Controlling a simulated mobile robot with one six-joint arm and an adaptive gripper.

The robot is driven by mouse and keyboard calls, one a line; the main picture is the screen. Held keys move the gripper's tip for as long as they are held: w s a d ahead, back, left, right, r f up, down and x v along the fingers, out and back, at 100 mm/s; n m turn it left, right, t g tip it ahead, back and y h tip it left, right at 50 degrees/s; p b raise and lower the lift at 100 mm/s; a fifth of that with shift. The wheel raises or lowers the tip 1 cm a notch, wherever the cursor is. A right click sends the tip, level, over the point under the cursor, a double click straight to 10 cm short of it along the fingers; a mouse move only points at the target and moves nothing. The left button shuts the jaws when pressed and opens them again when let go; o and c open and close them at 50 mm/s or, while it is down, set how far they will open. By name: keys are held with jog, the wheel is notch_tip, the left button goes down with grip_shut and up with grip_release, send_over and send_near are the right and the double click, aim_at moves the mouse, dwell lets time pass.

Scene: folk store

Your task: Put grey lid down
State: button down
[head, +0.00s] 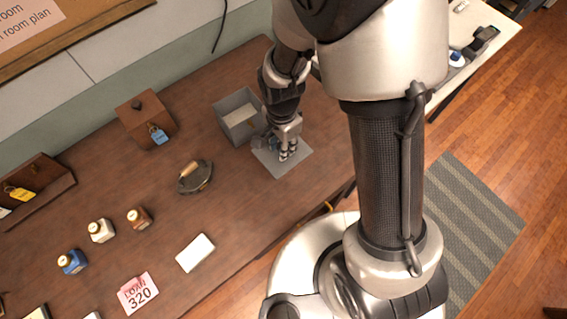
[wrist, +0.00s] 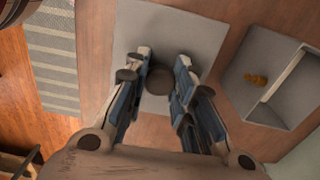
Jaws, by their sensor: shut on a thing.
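The grey lid (head: 278,168) is a flat square plate at the right part of the brown table, beside the open grey box (head: 218,108). My gripper (head: 287,150) is over the lid, pointing down. In the wrist view the lid (wrist: 207,28) lies flat beneath my gripper (wrist: 161,66), whose fingers stand either side of its round dark knob (wrist: 158,82) and are shut on it. I cannot tell whether the lid touches the table. The box also shows in the wrist view (wrist: 242,112), apart from the lid, with a small orange-brown thing (wrist: 256,79) inside.
A brown wooden box with a blue tag (head: 140,118) stands at the back. A dark iron-like object (head: 195,178) lies left of the lid. Small bottles (head: 101,230), a white block (head: 195,252) and a pink "320" card (head: 138,293) are further left. Bare table lies between.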

notch_tip(320, 180, down, 11)
jog(key=shift+r+b, duration=0.1)
jog(key=shift+b, duration=0.95)
jog(key=shift+f, duration=0.2)
jog(key=c, duration=1.3)
grip_release()
jog(key=shift+c, duration=0.2)
